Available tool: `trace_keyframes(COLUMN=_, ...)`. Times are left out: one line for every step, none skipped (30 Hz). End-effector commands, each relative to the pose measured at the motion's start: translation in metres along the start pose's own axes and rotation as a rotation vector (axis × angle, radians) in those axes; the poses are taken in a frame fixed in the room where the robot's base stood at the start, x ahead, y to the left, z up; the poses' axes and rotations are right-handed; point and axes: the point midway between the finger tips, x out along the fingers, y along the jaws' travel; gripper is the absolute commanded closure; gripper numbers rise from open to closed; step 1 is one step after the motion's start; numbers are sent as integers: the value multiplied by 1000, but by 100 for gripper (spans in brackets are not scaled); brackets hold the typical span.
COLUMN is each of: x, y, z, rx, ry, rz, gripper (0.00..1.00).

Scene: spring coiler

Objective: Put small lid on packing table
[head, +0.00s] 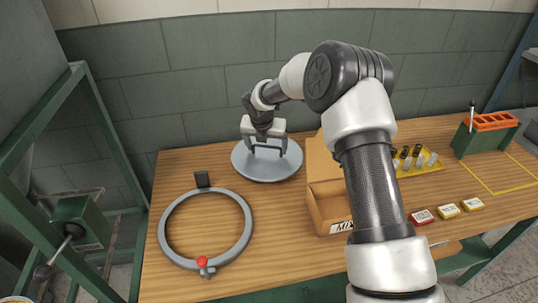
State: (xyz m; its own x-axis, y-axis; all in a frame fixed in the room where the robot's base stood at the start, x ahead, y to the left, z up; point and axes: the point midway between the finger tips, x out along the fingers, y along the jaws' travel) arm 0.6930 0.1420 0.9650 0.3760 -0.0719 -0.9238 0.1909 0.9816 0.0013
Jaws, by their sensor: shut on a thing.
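The small lid (254,171) looks like a round, flat, blue-grey disc. It lies level at the back of the wooden packing table (280,272), left of the cardboard box. Whether it rests on the top or hangs just above it, I cannot tell. My gripper (267,152) points down over the middle of the lid and is shut on it. The gripped part of the lid is mostly hidden by the fingers.
A grey clamp ring (246,240) with a red knob lies front left. An open cardboard box (325,205) stands right of the lid. Small boxes (447,210), a yellow tray (425,167) and a green-orange rack (487,135) are farther right. Bare tabletop lies between ring and box.

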Motion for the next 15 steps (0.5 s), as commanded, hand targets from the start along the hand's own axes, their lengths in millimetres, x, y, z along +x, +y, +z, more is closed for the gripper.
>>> trace_keyframes(x=3, y=0, z=-1, rx=-1, ry=-1, rz=0, gripper=61)
trace_keyframes(x=6, y=0, z=-2, rx=-1, ry=0, rz=0, gripper=61)
trace_keyframes(x=10, y=0, z=-5, rx=-1, ry=1, rz=-1, gripper=61)
trace_keyframes(x=15, y=0, z=-7, rx=-1, ry=2, rz=-1, gripper=61)
trace_keyframes(x=19, y=0, z=-8, rx=-1, ry=1, rz=-1, gripper=61)
trace_keyframes(x=24, y=0, z=-11, rx=-1, ry=1, rz=-1, gripper=61)
trace_keyframes(x=28, y=0, z=-12, rx=-2, ry=2, rz=-1, gripper=61)
trace_keyframes(x=31, y=0, z=-14, rx=-1, ry=2, rz=-1, gripper=61)
trace_keyframes(x=33, y=0, z=-14, rx=-1, ry=0, rz=0, gripper=61)
trace_keyframes(x=34, y=0, z=-14, rx=0, ry=-1, rz=1, gripper=61)
trace_keyframes(x=34, y=0, z=-14, rx=0, ry=-1, rz=1, gripper=61)
trace_keyframes(x=33, y=0, z=-14, rx=0, ry=-1, rz=1, gripper=61)
trace_keyframes(x=33, y=0, z=-14, rx=0, ry=-1, rz=1, gripper=61)
trace_keyframes(x=33, y=0, z=-14, rx=0, ry=-1, rz=1, gripper=61)
trace_keyframes(x=33, y=0, z=-14, rx=0, ry=-1, rz=1, gripper=61)
